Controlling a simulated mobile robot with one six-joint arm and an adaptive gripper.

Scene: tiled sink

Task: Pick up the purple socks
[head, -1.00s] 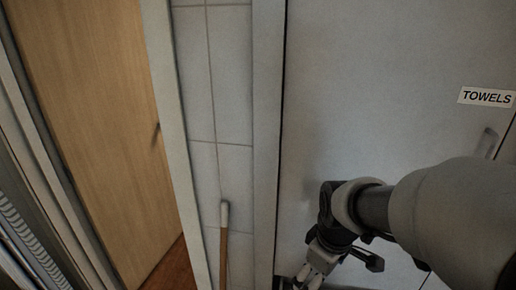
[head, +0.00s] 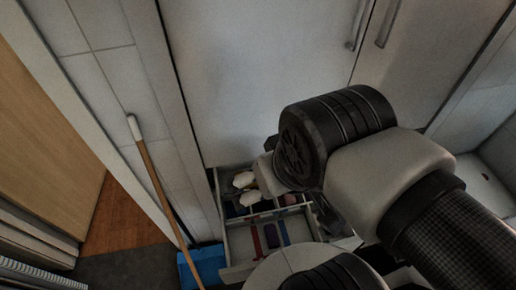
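An open drawer (head: 236,273) with compartments shows low in the head view, below the white cabinet doors. A small dark purple item (head: 271,236), which may be the purple socks, lies in its front part between a red strip and a blue strip. It is too small and dim to be sure. My arm covers the right side of the drawer. Dark parts that look like my gripper (head: 328,216) show just below my wrist, over the drawer's right side and right of the purple item. Its fingertips are mostly hidden, and I see nothing held.
White rounded items (head: 246,180) lie in the drawer's back part. A stick with a white tip (head: 157,180) leans at the left, beside a blue object (head: 206,263) on the floor. Cabinet doors (head: 240,70) stand behind. A white basin-like edge (head: 485,185) is at the right.

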